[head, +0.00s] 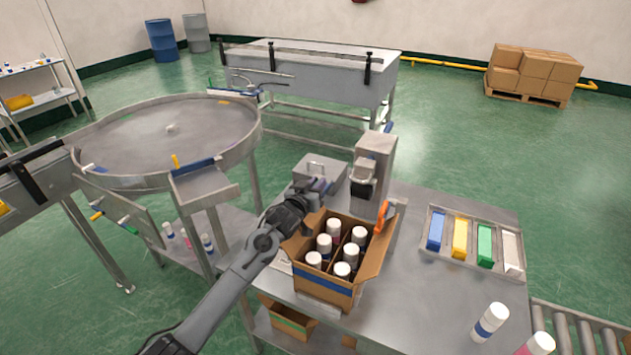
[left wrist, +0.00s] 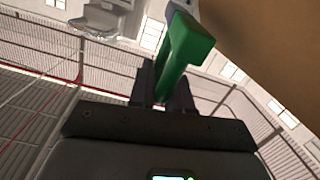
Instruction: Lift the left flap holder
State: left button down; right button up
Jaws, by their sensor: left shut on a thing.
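The left flap holder is a green clip-like block (left wrist: 188,52) between the two dark fingers of my left gripper (left wrist: 165,85) in the left wrist view. The fingers are shut on it. A brown cardboard surface (left wrist: 275,40) lies close beside it. In the head view my left gripper (head: 318,188) is at the back left of the open carton (head: 325,287); the green holder cannot be made out there. An orange flap holder (head: 382,217) sits on the carton's right flap. My right gripper is not in view.
The carton holds several white-capped cans (head: 333,226) on the steel table (head: 415,300). A crimping machine (head: 375,165) and a metal box (head: 320,172) stand behind it. A tray (head: 472,268) with coloured blocks and loose cans (head: 490,322) are at the right.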

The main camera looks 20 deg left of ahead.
pick_arm(q)
jog(key=w+r+g+p, duration=0.1)
jog(key=p, duration=0.2)
jog(key=w+r+g+p, duration=0.1)
jog(key=r+p, duration=0.1)
jog(key=p, duration=0.1)
jog(key=shift+d+r+g, duration=0.1)
jog(key=shift+d+g, duration=0.1)
jog(key=shift+g, duration=0.2)
jog(key=shift+w+r+g+p, duration=0.1)
jog(key=shift+w+g+p, duration=0.2)
jog(key=shift+p, duration=0.1)
jog(key=shift+w+d+r+g, duration=0.1)
jog(key=shift+w+g, duration=0.3)
jog(key=shift+g, duration=0.2)
jog(key=shift+w+r+g, duration=0.2)
jog(key=shift+w+g, duration=0.3)
jog(key=shift+g, duration=0.1)
jog(key=shift+w, duration=0.1)
